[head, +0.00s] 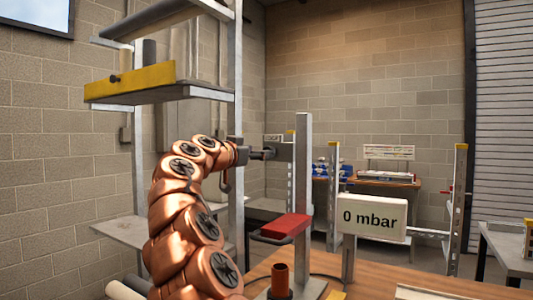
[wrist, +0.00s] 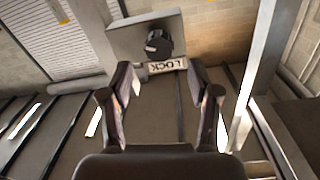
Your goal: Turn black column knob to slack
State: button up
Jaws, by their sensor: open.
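A black knob (wrist: 158,43) sits on a grey plate (wrist: 135,37) in the wrist view, ahead of my gripper. A label (wrist: 167,66) reading LOCK lies just by the knob. My gripper (wrist: 161,72) is open, with its fingers spread to either side of the label and the knob beyond the tips; I see no contact. In the head view my gripper (head: 268,153) is at the upper part of a grey upright column (head: 303,200), close to its side block (head: 285,151). The knob cannot be made out there.
A red block (head: 285,226) sits low by the column. A sign (head: 372,218) reading 0 mbar stands to the right. An orange-red cylinder (head: 280,279) stands on the wooden table (head: 380,282).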

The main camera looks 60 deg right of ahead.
jog(key=shift+d+p, duration=0.65)
jog(key=shift+d, duration=2.2)
jog(key=c, duration=1.2)
